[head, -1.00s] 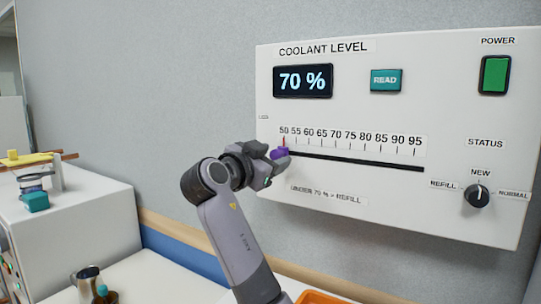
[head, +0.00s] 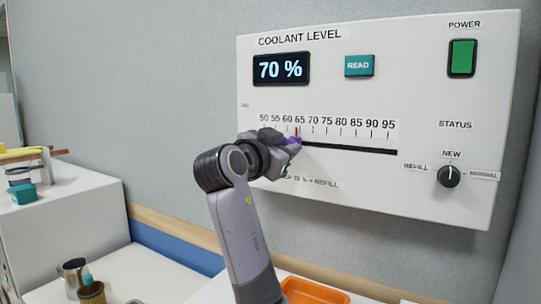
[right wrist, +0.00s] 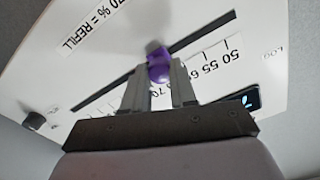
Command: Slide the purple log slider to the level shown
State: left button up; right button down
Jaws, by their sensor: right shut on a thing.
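The coolant panel (head: 430,90) hangs on the wall; its display (head: 281,69) reads 70 %. The purple slider (head: 294,141) sits in the black slot (head: 355,149) under a scale from 50 to 95. Its red pointer (head: 297,131) stands at about the 65 mark. My right gripper (head: 288,145) is shut on the slider, partly covering it and the slot's left end. In the right wrist view the slider (right wrist: 159,66) lies between the two fingertips, in front of the slot. My left gripper is not in view.
A teal READ button (head: 359,66), green power switch (head: 462,57) and status knob (head: 449,176) are on the panel. The slot right of the slider is clear. Below are an orange tray (head: 315,292) and a metal cup (head: 72,272).

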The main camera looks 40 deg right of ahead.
aim_at(301, 149)
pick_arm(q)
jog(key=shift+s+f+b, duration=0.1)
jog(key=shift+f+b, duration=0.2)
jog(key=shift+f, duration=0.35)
pick_arm(e)
jog(key=s, duration=0.1)
jog(key=s+d, duration=0.1)
jog(key=s, duration=0.1)
jog(key=shift+s, duration=0.3)
jog(key=c, duration=0.9)
grip_release()
pick_arm(q)
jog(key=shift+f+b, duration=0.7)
jog(key=shift+b, duration=0.05)
pick_arm(e)
jog(key=v, duration=0.7)
jog(key=shift+a+r, duration=0.1)
